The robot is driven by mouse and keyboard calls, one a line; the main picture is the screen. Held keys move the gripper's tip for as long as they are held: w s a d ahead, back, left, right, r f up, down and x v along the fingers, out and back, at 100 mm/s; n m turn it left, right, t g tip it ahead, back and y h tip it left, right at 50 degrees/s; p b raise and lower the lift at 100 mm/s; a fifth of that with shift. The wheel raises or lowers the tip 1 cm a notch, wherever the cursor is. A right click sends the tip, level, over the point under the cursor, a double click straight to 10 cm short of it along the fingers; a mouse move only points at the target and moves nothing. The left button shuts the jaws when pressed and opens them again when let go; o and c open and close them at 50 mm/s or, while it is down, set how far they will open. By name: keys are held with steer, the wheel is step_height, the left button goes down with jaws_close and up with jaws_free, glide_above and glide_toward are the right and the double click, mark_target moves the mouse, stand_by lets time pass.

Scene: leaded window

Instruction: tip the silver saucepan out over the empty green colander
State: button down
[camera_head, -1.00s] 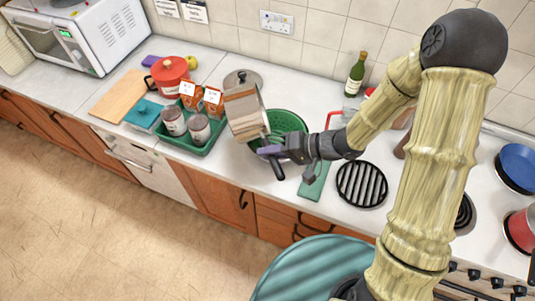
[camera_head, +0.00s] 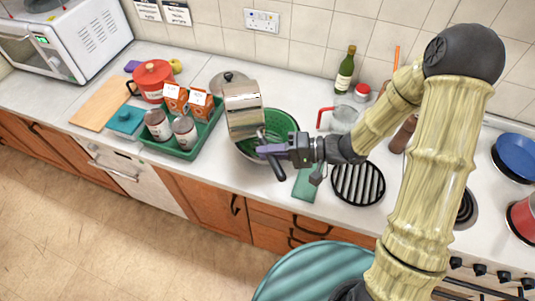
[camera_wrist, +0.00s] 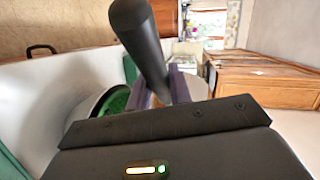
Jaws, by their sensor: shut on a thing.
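The silver saucepan (camera_head: 243,110) is held on its side in the head view, over the left part of the green colander (camera_head: 283,124). Its black handle (camera_head: 276,168) points down toward the counter front. My gripper (camera_head: 268,152), with purple fingers, is shut on that handle; the wrist view shows the handle (camera_wrist: 141,40) rising between the fingers. The colander sits in a pale round vessel on the counter; the wrist view shows a bit of its green inside (camera_wrist: 115,101). The saucepan and my gripper hide part of the colander. I cannot see the pan's inside or its contents.
A green tray (camera_head: 189,151) with cans and orange cartons stands close left. A pan lid (camera_head: 228,80) lies behind. A glass jug (camera_head: 343,119), a bottle (camera_head: 345,72) and a black trivet (camera_head: 358,183) are to the right. A green cloth-like flat piece (camera_head: 306,187) lies in front.

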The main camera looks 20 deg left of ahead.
steer(key=shift+w+d+f+g+y+b, duration=0.2)
steer(key=shift+d+g+y+b, duration=0.25)
steer(key=shift+b, duration=0.35)
steer(key=d+y, duration=0.1)
steer(key=y, duration=0.1)
steer(key=w+d+m+y+b, duration=0.1)
steer(key=d+f+m+y, duration=0.1)
steer(key=y, duration=0.1)
steer(key=shift+w+d+y, duration=0.15)
steer(key=shift+w+y, duration=0.15)
steer(key=shift+y, duration=0.05)
steer(key=shift+r, duration=0.1)
step_height(320, 180, up, 4)
steer(key=p, duration=0.3)
stand_by(0.7)
